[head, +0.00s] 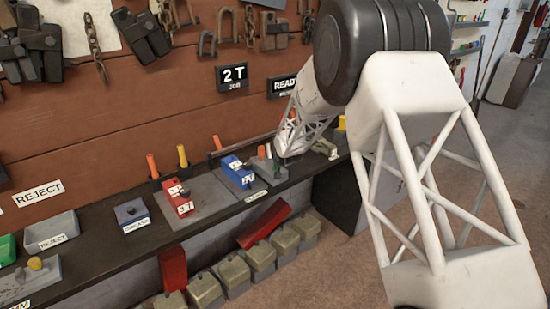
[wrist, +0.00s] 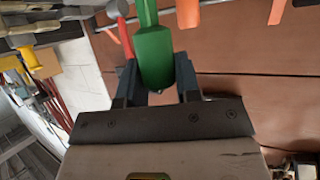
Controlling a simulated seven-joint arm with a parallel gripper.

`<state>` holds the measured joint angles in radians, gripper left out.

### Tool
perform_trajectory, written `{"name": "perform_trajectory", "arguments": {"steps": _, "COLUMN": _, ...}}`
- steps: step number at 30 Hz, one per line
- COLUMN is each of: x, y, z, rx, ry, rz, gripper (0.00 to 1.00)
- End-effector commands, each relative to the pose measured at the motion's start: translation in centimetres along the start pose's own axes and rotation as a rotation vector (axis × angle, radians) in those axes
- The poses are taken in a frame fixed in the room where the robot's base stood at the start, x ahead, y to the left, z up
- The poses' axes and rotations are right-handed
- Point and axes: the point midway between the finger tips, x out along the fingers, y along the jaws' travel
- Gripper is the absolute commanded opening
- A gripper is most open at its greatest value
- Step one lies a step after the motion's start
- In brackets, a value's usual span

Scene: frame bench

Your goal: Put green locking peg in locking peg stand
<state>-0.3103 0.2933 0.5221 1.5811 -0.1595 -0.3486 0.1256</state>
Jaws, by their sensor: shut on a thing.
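My gripper (head: 281,148) is over the right part of the bench in the head view, low among small parts, and its fingers are hard to make out there. In the wrist view the gripper (wrist: 156,88) is shut on a green peg (wrist: 153,52), which lies between the two dark fingers and points away from the palm. I cannot make out the green peg in the head view. Upright pegs stand along the back of the bench, among them an orange one (head: 153,166) and a yellow one (head: 183,157). I cannot tell which holder is the locking peg stand.
A blue block (head: 236,171) and a red block (head: 176,196) stand on grey plates left of my gripper. A REJECT bin (head: 51,231) is at the left. Several lidded bins (head: 234,272) sit below the bench. The brown back wall (head: 130,120) rises close behind.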

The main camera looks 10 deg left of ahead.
Motion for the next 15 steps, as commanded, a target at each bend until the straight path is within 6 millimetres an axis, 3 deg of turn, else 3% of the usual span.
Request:
{"name": "perform_trajectory", "arguments": {"steps": 8, "x": 0.1, "y": 0.0, "z": 0.1, "rx": 0.000, "ry": 0.000, "rz": 0.000, "gripper": 0.05}}
{"name": "perform_trajectory", "arguments": {"steps": 15, "x": 1.1, "y": 0.0, "z": 2.2, "rx": 0.000, "ry": -0.003, "rz": 0.000, "gripper": 0.05}}
